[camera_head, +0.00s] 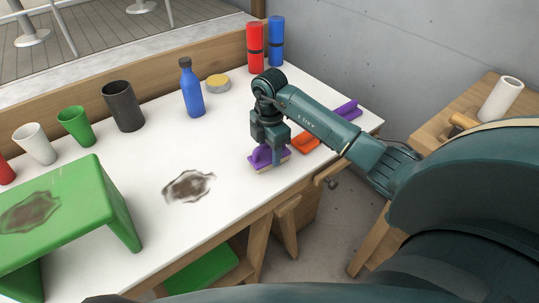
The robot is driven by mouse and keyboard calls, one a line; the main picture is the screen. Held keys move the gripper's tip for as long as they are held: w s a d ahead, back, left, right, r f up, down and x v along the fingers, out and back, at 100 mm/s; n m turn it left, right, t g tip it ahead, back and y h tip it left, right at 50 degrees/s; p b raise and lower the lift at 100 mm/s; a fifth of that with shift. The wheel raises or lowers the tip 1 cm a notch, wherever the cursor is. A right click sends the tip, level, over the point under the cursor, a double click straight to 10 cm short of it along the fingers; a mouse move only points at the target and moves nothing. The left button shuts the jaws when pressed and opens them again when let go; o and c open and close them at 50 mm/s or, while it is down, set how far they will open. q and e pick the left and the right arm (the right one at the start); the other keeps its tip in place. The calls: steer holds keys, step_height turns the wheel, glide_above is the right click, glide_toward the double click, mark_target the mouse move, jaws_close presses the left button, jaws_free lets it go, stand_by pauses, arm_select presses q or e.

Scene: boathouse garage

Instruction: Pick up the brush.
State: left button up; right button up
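The brush (260,157) is purple with a pale tan underside. It is on or just above the white table (225,231), near the table's front edge. My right gripper (276,157) points down at the brush, with its fingers at the brush's upper part. The fingers hide part of the brush, and I cannot tell whether they are closed on it. My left gripper is not in view.
A dark stain (189,186) marks the table left of the brush. An orange object (307,142) and a purple object (346,109) lie to the right. A blue bottle (191,90), several cups and a green stool (75,205) stand left.

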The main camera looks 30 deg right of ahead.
steer(key=c, duration=0.6)
steer(key=shift+o, duration=0.2)
step_height(320, 180, up, 10)
steer(key=shift+r, duration=0.1)
steer(key=o, duration=0.5)
steer(key=c, duration=0.3)
steer(key=shift+c, duration=0.2)
